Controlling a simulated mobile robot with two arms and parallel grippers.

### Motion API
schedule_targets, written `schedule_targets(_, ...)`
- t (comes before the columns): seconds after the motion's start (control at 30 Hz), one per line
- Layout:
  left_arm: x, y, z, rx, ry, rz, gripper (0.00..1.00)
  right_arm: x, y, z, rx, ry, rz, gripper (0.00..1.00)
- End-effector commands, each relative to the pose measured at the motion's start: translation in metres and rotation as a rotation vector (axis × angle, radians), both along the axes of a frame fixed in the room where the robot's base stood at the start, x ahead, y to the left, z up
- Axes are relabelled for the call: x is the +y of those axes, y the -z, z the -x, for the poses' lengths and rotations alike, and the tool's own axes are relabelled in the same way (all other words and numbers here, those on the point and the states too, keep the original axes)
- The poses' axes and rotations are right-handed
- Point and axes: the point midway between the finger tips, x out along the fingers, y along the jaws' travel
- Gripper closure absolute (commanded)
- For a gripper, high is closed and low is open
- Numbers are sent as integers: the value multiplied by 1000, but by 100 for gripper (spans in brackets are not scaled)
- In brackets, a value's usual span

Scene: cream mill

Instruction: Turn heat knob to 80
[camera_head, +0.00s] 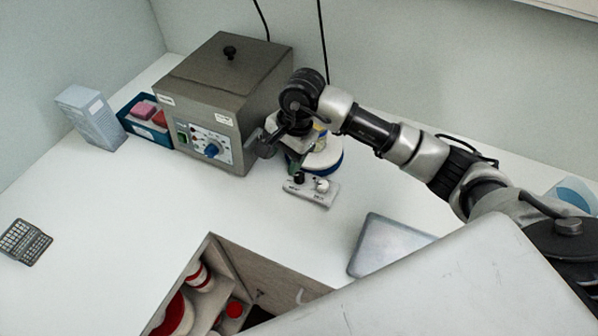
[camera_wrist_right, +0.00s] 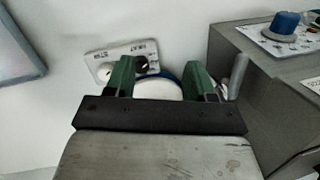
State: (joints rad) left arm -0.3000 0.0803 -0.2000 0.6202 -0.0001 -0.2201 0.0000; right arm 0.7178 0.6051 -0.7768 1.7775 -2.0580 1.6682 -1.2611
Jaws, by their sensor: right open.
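A small control box (camera_head: 311,190) stands on the counter with a black knob (camera_head: 298,177) and a white knob (camera_head: 322,185). In the right wrist view the box (camera_wrist_right: 122,55) shows behind the left finger, and its labels are too small to read surely. A grey heated bath (camera_head: 216,95) has a blue knob (camera_head: 212,150) on a dial panel; that knob also shows in the right wrist view (camera_wrist_right: 285,22). My right gripper (camera_wrist_right: 161,76) is open, its green fingers apart with nothing held between them. It hangs just behind the control box, near the black knob. My left gripper is out of view.
A round white plate with a blue rim (camera_head: 325,160) lies under my right wrist. A blue tray (camera_head: 143,123) and a pale box (camera_head: 91,117) stand left of the bath. The counter's middle is clear.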

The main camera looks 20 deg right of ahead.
Motion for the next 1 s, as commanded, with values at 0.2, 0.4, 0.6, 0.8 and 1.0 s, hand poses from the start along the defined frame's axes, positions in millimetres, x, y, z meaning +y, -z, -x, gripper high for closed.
schedule_targets(0.2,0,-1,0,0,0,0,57,-36,-16,-8,30,45,234,46)
schedule_targets(0.4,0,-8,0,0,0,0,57,-38,0,-7,40,49,251,46)
schedule_targets(0.6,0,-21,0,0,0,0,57,-38,38,-6,41,47,249,46)
schedule_targets(0.8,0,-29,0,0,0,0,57,-38,72,-6,39,49,248,46)
schedule_targets(1.0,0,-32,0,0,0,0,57,-38,89,-7,36,46,248,46)
